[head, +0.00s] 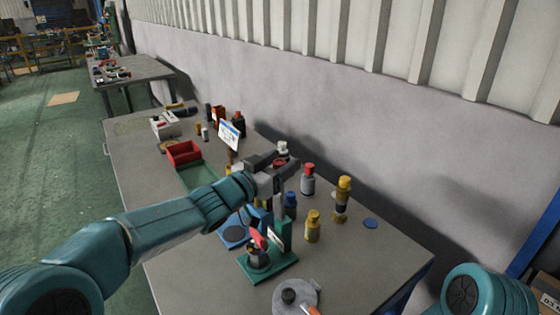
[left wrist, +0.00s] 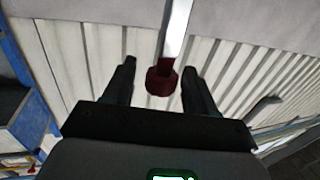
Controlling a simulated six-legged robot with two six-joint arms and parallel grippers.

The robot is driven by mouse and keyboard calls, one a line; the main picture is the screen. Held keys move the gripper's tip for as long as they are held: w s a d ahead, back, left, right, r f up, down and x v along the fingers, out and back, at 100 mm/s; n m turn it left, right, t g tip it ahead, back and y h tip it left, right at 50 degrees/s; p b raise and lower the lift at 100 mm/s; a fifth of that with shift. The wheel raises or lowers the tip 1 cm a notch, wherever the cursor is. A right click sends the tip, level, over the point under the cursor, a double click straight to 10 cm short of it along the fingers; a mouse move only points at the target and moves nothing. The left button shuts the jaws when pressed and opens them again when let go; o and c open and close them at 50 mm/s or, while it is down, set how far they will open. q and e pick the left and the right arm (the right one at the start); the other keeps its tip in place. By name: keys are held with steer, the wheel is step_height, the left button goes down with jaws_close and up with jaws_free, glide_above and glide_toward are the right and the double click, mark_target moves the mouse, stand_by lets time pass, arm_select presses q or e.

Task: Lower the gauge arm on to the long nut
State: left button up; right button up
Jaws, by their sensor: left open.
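The gauge stand (head: 283,236) has a green base on the near part of the bench. Its steel gauge arm (head: 281,203) stands raised, close to upright, with its upper end at my left gripper (head: 285,165). In the left wrist view, the steel arm (left wrist: 178,35) ends in a dark red knob (left wrist: 161,81) between the two spread fingers of my left gripper (left wrist: 161,85), with gaps on both sides. A dark round part with a red piece (head: 258,258) sits on the green base; I cannot make out the long nut for certain. My right gripper is out of view.
Yellow bottles (head: 313,226), a red-capped grey bottle (head: 308,179) and a blue bottle (head: 290,206) stand close to the gauge. A grey round item (head: 296,296) lies at the near edge. A red bin (head: 183,153) is farther back. The bench's right side is mostly clear.

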arm_select(q)
jaws_close()
steer(key=shift+s+a+f+b, duration=0.1)
steer(key=shift+a+f+b, duration=0.05)
steer(key=shift+b, duration=0.15)
steer(key=s+a+f+t+h+b, duration=0.1)
steer(key=s+a+f+b, duration=0.2)
steer(key=s+a+b, duration=0.2)
steer(key=shift+a+b, duration=0.55)
steer(key=shift+a, duration=0.75)
